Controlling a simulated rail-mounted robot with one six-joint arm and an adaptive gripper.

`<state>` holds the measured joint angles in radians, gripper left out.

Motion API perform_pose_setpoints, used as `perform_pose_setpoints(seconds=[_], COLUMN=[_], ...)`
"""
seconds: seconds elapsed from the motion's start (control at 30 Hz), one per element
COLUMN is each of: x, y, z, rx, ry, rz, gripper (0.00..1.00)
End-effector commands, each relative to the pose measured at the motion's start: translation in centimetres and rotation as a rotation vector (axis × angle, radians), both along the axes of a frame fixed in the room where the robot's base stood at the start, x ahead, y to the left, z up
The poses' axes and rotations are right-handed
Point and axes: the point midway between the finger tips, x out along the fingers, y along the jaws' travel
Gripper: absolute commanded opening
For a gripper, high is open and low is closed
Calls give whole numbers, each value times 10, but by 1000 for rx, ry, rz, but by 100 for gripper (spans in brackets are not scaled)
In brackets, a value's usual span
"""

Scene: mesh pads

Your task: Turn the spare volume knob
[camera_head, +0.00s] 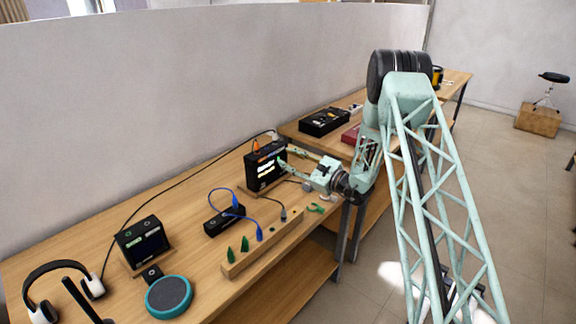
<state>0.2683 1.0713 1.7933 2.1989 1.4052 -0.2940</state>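A black upright device (262,167) with a lit screen and an orange top piece stands on the wooden bench against the wall. My gripper (285,156) reaches in from the right, with its two pale green fingers apart and their tips at the device's right side. Whether the tips touch it cannot be told. I cannot make out a volume knob on it; the fingers and the viewing angle may hide one. A round dark disc with a teal rim (168,296) lies at the bench front left; I cannot tell whether it is a knob.
A small black screen unit (142,243), white headphones (62,276) and a black box with blue cables (224,219) stand on the bench (190,262). A wooden strip (262,251) with green pegs lines the front edge. Black equipment (323,121) sits behind.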

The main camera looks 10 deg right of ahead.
Motion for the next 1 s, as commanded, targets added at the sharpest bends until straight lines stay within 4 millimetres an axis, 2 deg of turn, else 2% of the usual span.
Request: perform_pose_setpoints(seconds=[0.1,0.4,1.0], x=[0,0,0], y=[0,0,0], z=[15,41,48], rx=[0,0,1], ry=[-2,0,1], rz=[0,0,0], gripper=[28,28,28])
